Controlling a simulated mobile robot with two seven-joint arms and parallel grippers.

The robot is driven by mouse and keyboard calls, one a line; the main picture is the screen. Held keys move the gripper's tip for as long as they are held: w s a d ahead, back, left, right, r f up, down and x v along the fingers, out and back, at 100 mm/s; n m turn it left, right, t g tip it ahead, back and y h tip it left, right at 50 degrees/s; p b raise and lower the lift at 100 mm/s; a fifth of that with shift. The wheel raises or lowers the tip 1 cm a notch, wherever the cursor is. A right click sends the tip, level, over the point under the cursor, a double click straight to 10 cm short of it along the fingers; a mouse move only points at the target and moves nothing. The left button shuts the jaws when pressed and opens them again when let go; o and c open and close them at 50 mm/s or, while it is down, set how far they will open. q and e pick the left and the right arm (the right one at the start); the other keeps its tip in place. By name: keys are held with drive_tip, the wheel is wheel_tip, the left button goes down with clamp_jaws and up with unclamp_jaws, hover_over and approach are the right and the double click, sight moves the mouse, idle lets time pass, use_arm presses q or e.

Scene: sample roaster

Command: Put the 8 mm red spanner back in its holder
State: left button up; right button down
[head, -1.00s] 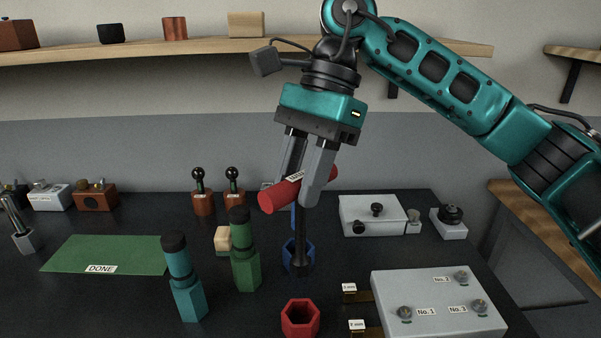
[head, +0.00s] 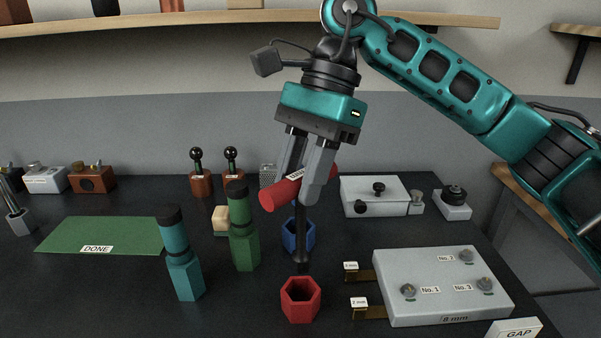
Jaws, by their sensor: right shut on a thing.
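The red spanner (head: 281,193) has a thick red handle with a white label and a dark shaft with a socket end pointing down. My right gripper (head: 304,190) is shut on its red handle and holds it above the table. The red hexagonal holder (head: 300,300) stands empty on the table at the front. The spanner's dark lower end appears just above and behind the red holder in the picture, in front of the blue holder (head: 307,234). I cannot tell the exact gap. My left gripper does not show.
Teal (head: 181,258) and green (head: 242,229) tools stand upright in holders to the left. A grey plate (head: 440,290) with numbered bolts lies at right, a GAP block (head: 513,329) before it. A green DONE mat (head: 105,236) lies at left.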

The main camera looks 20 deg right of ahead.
sight(304, 224)
use_arm(q)
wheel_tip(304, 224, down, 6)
drive_tip(key=b, duration=0.5)
drive_tip(key=shift+b, duration=0.3)
use_arm(e)
drive_tip(key=shift+f, duration=3.5)
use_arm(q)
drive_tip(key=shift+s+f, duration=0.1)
use_arm(e)
drive_tip(key=shift+f, duration=0.15)
use_arm(q)
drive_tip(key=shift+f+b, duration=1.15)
drive_tip(key=shift+b, duration=0.1)
use_arm(e)
drive_tip(key=shift+f, duration=1.35)
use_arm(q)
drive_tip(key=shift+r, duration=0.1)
use_arm(e)
drive_tip(key=c, duration=0.7)
unclamp_jaws()
drive_tip(key=shift+w+d+r, duration=0.1)
drive_tip(key=shift+r, duration=0.3)
use_arm(q)
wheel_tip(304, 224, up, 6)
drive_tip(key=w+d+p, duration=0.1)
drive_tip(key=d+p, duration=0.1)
drive_tip(key=p, duration=0.1)
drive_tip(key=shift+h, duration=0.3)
use_arm(e)
drive_tip(key=v, duration=1.2)
